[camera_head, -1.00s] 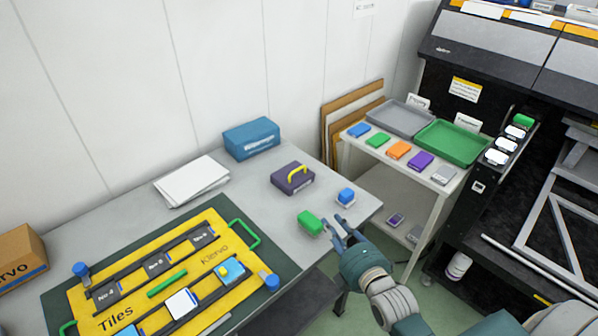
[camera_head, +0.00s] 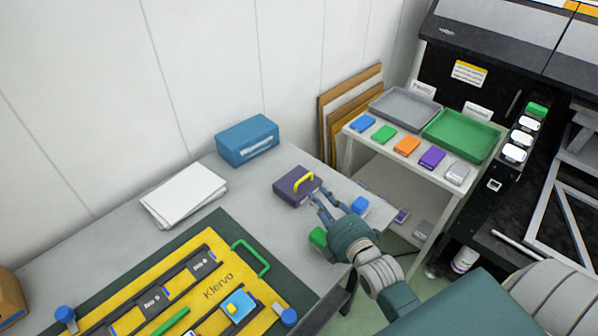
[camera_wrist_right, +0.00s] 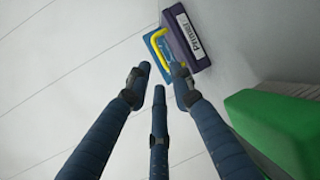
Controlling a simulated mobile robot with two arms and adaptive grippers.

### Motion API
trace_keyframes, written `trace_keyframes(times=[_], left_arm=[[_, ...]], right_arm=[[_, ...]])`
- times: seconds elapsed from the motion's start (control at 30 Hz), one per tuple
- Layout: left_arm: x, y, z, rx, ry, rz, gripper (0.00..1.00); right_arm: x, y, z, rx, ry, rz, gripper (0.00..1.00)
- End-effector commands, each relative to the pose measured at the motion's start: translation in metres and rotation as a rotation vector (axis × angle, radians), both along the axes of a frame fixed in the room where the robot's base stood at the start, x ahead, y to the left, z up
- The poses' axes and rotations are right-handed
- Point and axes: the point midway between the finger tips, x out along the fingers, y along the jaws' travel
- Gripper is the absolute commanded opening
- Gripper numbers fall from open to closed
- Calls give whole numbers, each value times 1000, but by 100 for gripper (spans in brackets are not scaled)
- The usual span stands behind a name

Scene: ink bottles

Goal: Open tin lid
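The tin is a dark purple box (camera_head: 291,197) with a yellow handle (camera_head: 304,181) on its lid, on the grey table. Its lid lies closed in the head view. In the right wrist view the tin (camera_wrist_right: 196,40) shows a white label reading "Primer", and the yellow handle (camera_wrist_right: 155,40) is at its left over a blue surface. My right gripper (camera_head: 316,198) is just right of the tin, near the handle. In the wrist view its fingers (camera_wrist_right: 157,82) are spread, with nothing between them. Whether a fingertip touches the tin I cannot tell. My left gripper is not in view.
A blue box (camera_head: 247,140) and white paper (camera_head: 183,194) lie further back. A yellow tile board (camera_head: 215,285) fills the front left. A side rack (camera_head: 440,190) stands right.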

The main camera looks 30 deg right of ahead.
Motion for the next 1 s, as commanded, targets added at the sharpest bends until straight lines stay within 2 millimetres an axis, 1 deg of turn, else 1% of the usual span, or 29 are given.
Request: trace_keyframes(times=[0.13, 0.3, 0.43, 0.53, 0.6, 0.7, 0.8, 1.0], left_arm=[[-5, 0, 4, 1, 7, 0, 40], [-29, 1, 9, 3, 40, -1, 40], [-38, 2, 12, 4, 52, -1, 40], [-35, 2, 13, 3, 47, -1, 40], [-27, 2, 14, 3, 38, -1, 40], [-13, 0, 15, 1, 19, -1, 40], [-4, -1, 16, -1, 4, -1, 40], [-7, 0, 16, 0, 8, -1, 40]], right_arm=[[18, -1, -1, 0, -1, 0, 22], [50, -3, -7, 2, -1, 0, 22], [74, -5, -12, 1, -1, 0, 22], [87, -5, -16, 1, -1, 0, 22], [94, -6, -18, 0, 0, 1, 22], [101, -6, -19, 0, 0, 1, 22], [103, -7, -21, 0, 1, 1, 22], [103, -7, -21, 0, 0, 0, 22]])
